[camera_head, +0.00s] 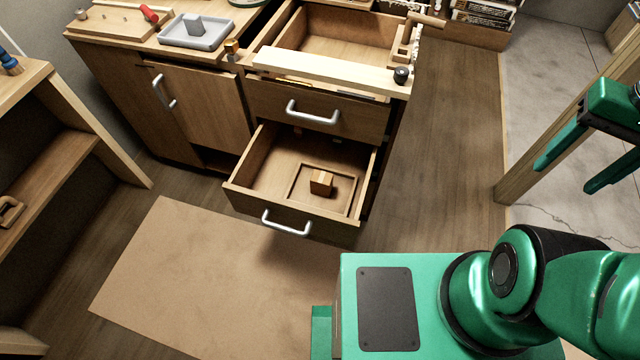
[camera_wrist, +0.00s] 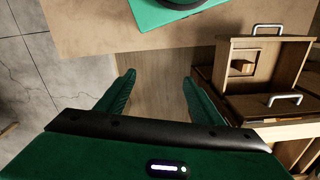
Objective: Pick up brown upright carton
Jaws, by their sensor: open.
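The brown carton (camera_head: 321,182) stands inside the open lower drawer (camera_head: 258,176), within a low wooden frame or tray (camera_head: 293,186). It is small and box-shaped, with a lighter strip on top. In the wrist view the carton (camera_wrist: 240,66) shows small in the drawer at the right. My gripper (camera_head: 571,163) is at the right of the head view, high and well apart from the drawer. In the wrist view its two fingers (camera_wrist: 157,88) are spread with only floor between them. It is open and empty.
The lower drawer is pulled out, with a silver handle (camera_head: 286,223) on its front. A wooden post (camera_head: 560,140) stands near my gripper. A brown mat (camera_head: 180,270) lies on the clear floor.

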